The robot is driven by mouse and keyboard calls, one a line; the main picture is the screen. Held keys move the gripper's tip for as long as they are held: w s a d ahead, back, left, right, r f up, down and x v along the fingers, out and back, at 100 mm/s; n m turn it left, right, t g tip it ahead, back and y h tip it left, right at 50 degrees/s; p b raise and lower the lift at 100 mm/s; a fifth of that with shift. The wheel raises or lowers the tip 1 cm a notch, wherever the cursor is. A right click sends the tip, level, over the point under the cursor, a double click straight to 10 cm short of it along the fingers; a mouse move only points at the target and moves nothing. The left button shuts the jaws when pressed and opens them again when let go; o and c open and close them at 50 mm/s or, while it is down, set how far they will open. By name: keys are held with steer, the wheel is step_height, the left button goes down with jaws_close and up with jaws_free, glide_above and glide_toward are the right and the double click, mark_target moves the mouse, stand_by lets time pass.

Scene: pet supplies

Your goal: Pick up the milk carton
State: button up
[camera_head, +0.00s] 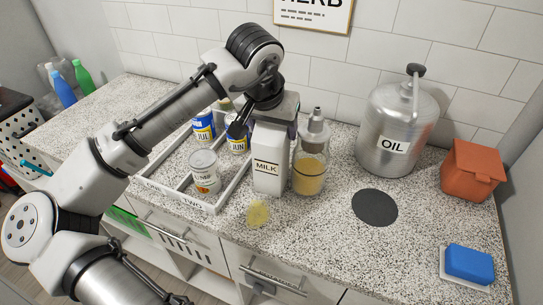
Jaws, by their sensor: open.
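The milk carton (268,172) is a tall white box with a black MILK label, standing upright on the speckled counter in the head view. My gripper (272,113) is at the top of the carton, reaching down from above. It is open. The carton's top is partly hidden by the gripper, and I cannot tell whether the fingers touch it.
A glass bottle of yellow contents (309,166) stands close at the carton's right. A divided white tray (236,184) with several cans is at its left. A steel OIL canister (394,128), dark disc (374,207), orange container (471,170) and blue sponge (469,262) lie farther right.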

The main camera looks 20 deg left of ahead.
jaws_close()
steer(key=shift+r, duration=0.1)
stand_by(0.4)
